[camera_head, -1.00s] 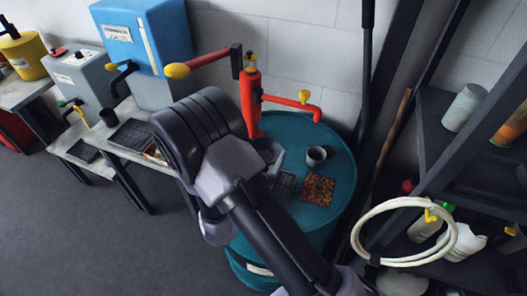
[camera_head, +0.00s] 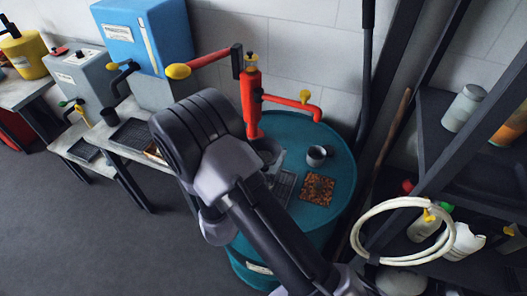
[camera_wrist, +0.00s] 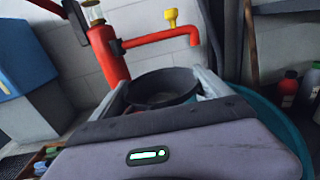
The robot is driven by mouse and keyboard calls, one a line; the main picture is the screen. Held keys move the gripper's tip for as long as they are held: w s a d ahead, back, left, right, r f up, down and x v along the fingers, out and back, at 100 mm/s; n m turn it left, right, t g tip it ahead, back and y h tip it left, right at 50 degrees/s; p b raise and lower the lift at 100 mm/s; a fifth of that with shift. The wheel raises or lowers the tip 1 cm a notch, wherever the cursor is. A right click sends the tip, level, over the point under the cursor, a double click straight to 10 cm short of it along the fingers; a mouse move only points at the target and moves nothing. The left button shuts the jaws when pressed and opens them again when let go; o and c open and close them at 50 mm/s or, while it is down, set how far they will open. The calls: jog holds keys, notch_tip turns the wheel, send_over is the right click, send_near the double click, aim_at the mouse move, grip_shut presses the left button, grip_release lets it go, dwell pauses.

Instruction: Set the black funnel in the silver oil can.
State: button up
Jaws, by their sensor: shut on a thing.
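The black funnel (camera_wrist: 160,82) is between the two pale fingers of my gripper (camera_wrist: 162,88) in the wrist view. Its wide round mouth faces up, and the fingers are shut on its sides. In the head view my arm covers most of the gripper, and only a bit of the dark funnel (camera_head: 268,149) shows past it, over the teal drum. A small grey can-like vessel (camera_head: 316,157) stands on the drum top to the right, apart from the funnel. I cannot tell whether it is the silver oil can. The funnel's lower end is hidden.
The teal drum (camera_head: 338,190) also bears a red pump (camera_head: 251,100) with a spout, a dark grate and a tray of brown bits (camera_head: 318,188). A shelf (camera_head: 435,150) with bottles and a white hose coil (camera_head: 375,225) stands right. A bench with a blue tank (camera_head: 145,40) stands left.

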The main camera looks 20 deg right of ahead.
jog(key=shift+f, duration=0.15)
jog(key=shift+f+b, duration=0.6)
jog(key=shift+f, duration=0.15)
jog(key=shift+f, duration=0.1)
jog(key=shift+f, duration=0.35)
dwell(0.3)
jog(key=o, duration=1.1)
jog(key=shift+o, duration=0.2)
jog(key=shift+a, duration=0.1)
